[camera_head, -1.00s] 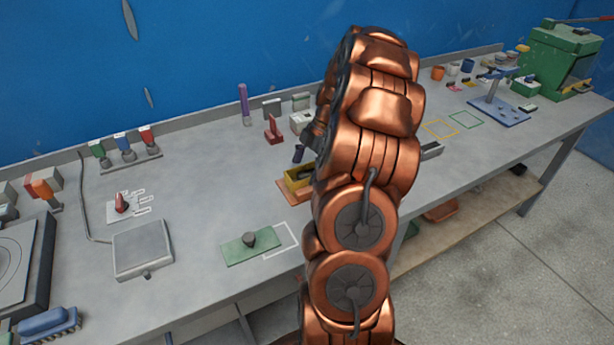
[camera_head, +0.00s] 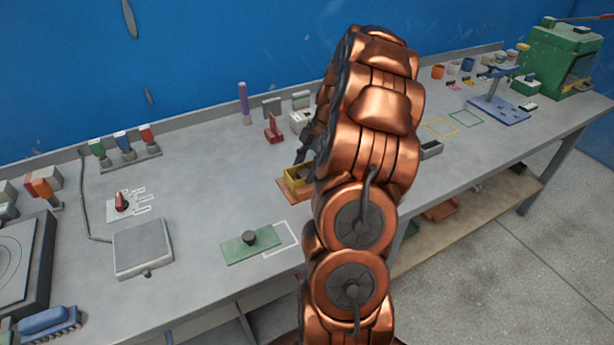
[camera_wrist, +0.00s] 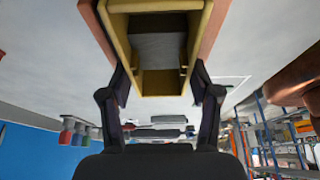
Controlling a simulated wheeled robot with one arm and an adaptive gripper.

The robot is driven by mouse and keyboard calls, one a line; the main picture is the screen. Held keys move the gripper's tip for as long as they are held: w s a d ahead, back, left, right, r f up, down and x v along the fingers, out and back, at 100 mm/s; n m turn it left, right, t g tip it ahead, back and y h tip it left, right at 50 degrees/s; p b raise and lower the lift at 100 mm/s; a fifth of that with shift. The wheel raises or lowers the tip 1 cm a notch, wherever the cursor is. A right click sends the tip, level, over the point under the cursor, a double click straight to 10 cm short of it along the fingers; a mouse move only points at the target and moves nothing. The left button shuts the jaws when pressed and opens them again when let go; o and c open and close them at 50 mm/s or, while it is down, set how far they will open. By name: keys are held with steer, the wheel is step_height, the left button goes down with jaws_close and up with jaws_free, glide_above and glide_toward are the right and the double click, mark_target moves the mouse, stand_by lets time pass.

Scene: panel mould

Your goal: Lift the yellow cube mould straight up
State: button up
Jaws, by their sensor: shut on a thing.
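The yellow cube mould (camera_head: 294,180) is an open box at the middle of the bench, partly hidden by my arm in the head view. A grey block shows inside it. It also shows at the top of the wrist view (camera_wrist: 194,50). An orange-brown plate (camera_head: 290,196) lies under it. I cannot tell whether there is a small gap between mould and plate. My gripper (camera_wrist: 160,80) is shut on the mould, with a dark finger against each side. In the head view my gripper (camera_head: 304,153) is mostly hidden behind my arm.
A green plate with a dark knob (camera_head: 249,246) lies in front, beside a white outline. A grey scale (camera_head: 142,248) stands left. A red stand (camera_head: 273,129) and a purple cylinder (camera_head: 244,103) stand behind. The bench between the scale and the mould is mostly clear.

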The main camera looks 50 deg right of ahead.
steer(key=shift+r, duration=0.25)
step_height(320, 180, up, 7)
steer(key=b, duration=0.1)
stand_by(1.9)
